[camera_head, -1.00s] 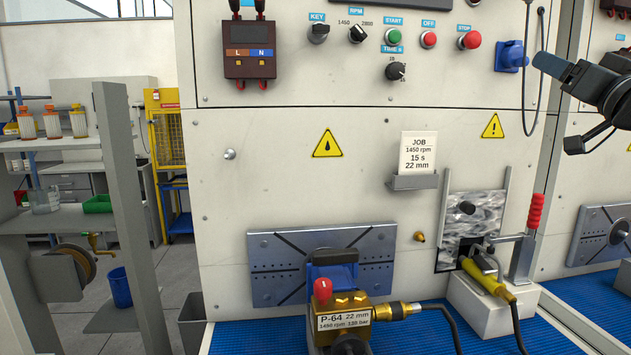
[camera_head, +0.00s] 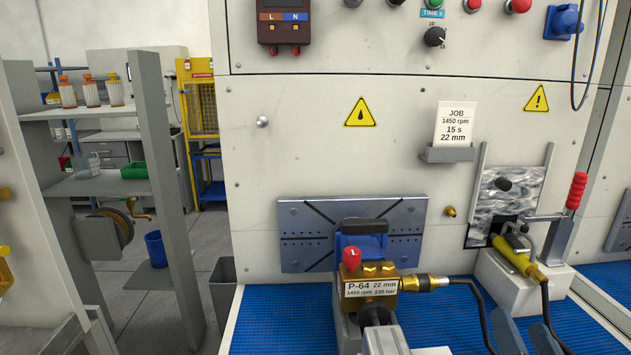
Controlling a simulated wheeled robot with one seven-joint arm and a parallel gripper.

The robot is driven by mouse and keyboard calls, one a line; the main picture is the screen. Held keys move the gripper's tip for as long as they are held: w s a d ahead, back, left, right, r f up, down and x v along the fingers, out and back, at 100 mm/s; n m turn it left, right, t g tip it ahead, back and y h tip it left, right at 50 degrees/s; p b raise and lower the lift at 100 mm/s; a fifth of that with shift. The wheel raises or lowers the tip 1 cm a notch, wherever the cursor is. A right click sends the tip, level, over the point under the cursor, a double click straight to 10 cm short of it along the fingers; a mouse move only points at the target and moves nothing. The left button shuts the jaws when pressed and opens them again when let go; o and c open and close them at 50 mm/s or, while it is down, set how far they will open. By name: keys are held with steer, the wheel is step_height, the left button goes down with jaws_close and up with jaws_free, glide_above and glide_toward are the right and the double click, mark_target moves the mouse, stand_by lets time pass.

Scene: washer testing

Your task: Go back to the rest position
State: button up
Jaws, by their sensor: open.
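Two blue-grey fingertips of my gripper (camera_head: 525,333) show at the bottom right edge, apart from each other, with nothing visible between them. The rest of the gripper is out of frame. They appear in front of the blue mat, near the black hose. The brass pump (camera_head: 371,283), labelled P-64, 22 mm, with a red knob, sits in front of the slotted metal plate (camera_head: 300,225). A brass hose fitting (camera_head: 425,283) is on its right side.
The test panel (camera_head: 300,150) stands behind, with a job card (camera_head: 455,125) in its holder. A red-handled toggle clamp (camera_head: 577,190) and yellow hose handle (camera_head: 515,254) are at right. The blue mat (camera_head: 270,325) is bare at left. Shelves (camera_head: 90,187) stand at far left.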

steer(key=s+a+f+n+g+y, duration=0.1)
steer(key=s+a+f, duration=0.25)
steer(key=s, duration=0.65)
steer(key=s+a+f+n+g, duration=0.1)
steer(key=s+a+f+g, duration=0.15)
steer(key=s+f, duration=0.45)
steer(key=s+a+r+n+g+y, duration=0.1)
steer(key=s+r+n, duration=0.1)
steer(key=s, duration=0.7)
steer(key=s+r+n+y, duration=0.1)
steer(key=s+r+n, duration=0.15)
steer(key=s, duration=0.65)
step_height(320, 180, down, 10)
steer(key=b, duration=1)
steer(key=shift+a+f, duration=0.15)
steer(key=shift+a, duration=0.05)
